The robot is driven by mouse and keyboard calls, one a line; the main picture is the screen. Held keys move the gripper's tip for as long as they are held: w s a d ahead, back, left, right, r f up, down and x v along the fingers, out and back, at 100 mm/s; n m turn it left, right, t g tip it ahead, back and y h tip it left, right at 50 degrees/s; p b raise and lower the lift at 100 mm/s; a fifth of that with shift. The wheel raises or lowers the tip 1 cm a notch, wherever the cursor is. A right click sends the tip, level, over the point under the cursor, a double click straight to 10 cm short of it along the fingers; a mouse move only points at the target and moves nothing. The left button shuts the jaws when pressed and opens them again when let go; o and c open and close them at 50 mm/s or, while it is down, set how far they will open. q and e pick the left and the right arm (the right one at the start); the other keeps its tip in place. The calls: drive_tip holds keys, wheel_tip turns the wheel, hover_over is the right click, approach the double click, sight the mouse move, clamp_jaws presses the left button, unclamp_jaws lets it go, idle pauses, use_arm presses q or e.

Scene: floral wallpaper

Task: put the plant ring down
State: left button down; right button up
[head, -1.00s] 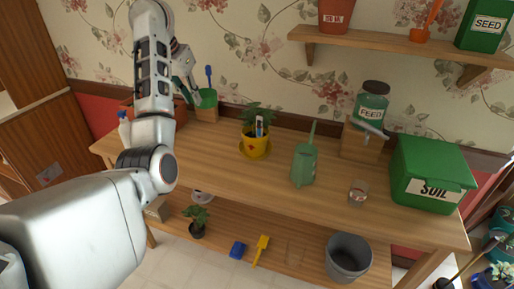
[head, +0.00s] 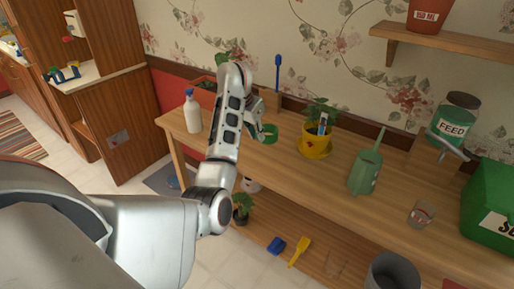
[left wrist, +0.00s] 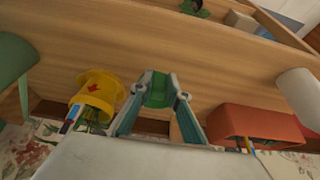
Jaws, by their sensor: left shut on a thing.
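The plant ring (head: 270,134) is a green band just right of my left forearm in the head view, low over the left part of the wooden table (head: 225,165). My left gripper (left wrist: 158,88) is shut on the green ring (left wrist: 157,94), which sits between its fingertips in the left wrist view. In the head view the arm hides most of this gripper. I cannot tell whether the ring touches the tabletop. My right gripper is not in view.
A yellow pot with a plant (head: 316,146) stands right of the ring, then a green watering can (head: 364,172). A white spray bottle (head: 193,113) stands at the left end. A red planter (left wrist: 262,122) is close by. Bare wood lies in front of the ring.

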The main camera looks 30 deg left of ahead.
use_arm(q)
drive_tip(key=shift+f, duration=2.65)
drive_tip(key=shift+f+b, duration=0.2)
drive_tip(key=shift+b, duration=0.15)
drive_tip(key=c, duration=1.9)
unclamp_jaws()
drive_tip(key=shift+r, duration=0.1)
